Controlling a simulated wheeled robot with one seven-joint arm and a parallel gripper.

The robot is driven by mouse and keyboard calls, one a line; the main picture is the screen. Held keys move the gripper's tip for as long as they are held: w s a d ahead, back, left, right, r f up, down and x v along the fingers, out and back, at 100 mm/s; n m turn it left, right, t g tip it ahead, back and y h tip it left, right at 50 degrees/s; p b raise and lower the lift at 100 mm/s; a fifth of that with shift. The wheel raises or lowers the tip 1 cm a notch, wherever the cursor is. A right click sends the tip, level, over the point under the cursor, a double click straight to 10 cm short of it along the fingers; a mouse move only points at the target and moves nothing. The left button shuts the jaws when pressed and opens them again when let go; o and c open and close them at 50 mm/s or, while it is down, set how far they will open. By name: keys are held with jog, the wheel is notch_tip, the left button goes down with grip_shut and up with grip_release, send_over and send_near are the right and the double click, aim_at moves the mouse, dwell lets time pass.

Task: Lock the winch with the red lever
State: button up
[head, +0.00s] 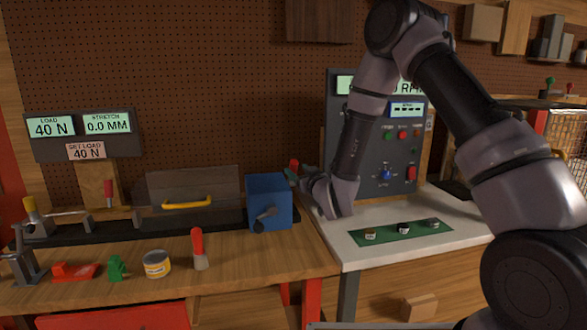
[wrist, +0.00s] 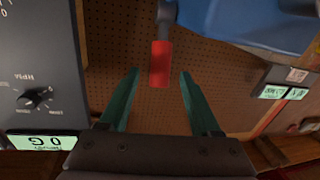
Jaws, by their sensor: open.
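The blue winch box (head: 268,190) stands at the right end of the dark rail on the wooden bench, with a dark crank (head: 264,214) on its front. It shows at the top right of the wrist view (wrist: 250,22). The red lever (head: 294,165) is at the box's upper right side. In the wrist view its red grip (wrist: 159,63) hangs from a grey stem. My gripper (wrist: 159,78) is open, its two green fingers on either side of the grip's end, with gaps visible on both sides. In the head view my gripper (head: 303,174) is beside the lever, its fingers partly hidden.
The load display (head: 50,127) reads 40 N and the stretch display (head: 107,123) 0.0 mm. A control panel (head: 335,130) stands behind my arm. A green mat (head: 385,240) with small parts lies on the white counter. A red-handled tool (head: 198,245) and a can (head: 157,264) stand at the bench front.

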aim_at(296, 168)
jog(key=shift+x, duration=2.1)
grip_shut()
